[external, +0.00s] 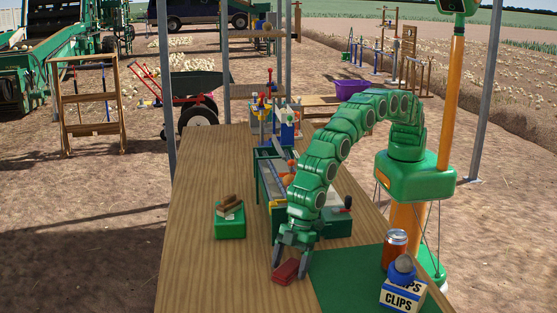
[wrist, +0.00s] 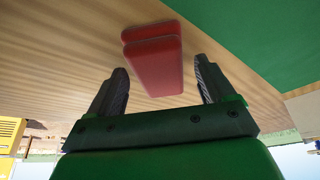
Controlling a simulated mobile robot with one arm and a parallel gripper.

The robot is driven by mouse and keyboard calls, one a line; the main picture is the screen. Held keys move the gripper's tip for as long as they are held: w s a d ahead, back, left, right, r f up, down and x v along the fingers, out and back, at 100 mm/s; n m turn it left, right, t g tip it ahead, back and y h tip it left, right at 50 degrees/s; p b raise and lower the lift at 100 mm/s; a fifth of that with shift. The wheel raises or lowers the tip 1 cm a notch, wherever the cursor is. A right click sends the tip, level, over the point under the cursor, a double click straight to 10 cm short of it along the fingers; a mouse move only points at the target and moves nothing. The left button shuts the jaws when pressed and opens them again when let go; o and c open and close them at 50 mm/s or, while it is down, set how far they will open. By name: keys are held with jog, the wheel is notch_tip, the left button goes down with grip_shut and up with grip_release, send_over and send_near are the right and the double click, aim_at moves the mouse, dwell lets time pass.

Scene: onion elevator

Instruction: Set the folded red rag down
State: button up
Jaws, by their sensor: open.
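The folded red rag (external: 286,272) lies on the wooden table (external: 200,260) near its front, just left of the green mat. In the wrist view the rag (wrist: 153,62) shows beyond the fingertips, as a flat folded block. My gripper (external: 289,262) points down right at the rag. In the wrist view my gripper (wrist: 162,75) is open, with its two fingers apart and nothing clamped between them. The rag appears to rest on the wood, and a narrow strip of wood shows between it and each fingertip.
A green mat (external: 345,278) covers the front right corner, with a CLIPS box (external: 403,294) and an orange can (external: 395,250) on it. A green box (external: 229,222) with brown blocks stands left. A green toolbox (external: 268,195) stands behind my gripper. The left front wood is clear.

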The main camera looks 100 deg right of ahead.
jog(key=shift+r, duration=0.1)
jog(key=shift+a+r, duration=0.1)
jog(key=shift+r, duration=0.45)
jog(key=v, duration=1.1)
jog(key=shift+s+d+r, duration=0.15)
jog(key=shift+d+r, duration=0.05)
jog(key=shift+r, duration=0.1)
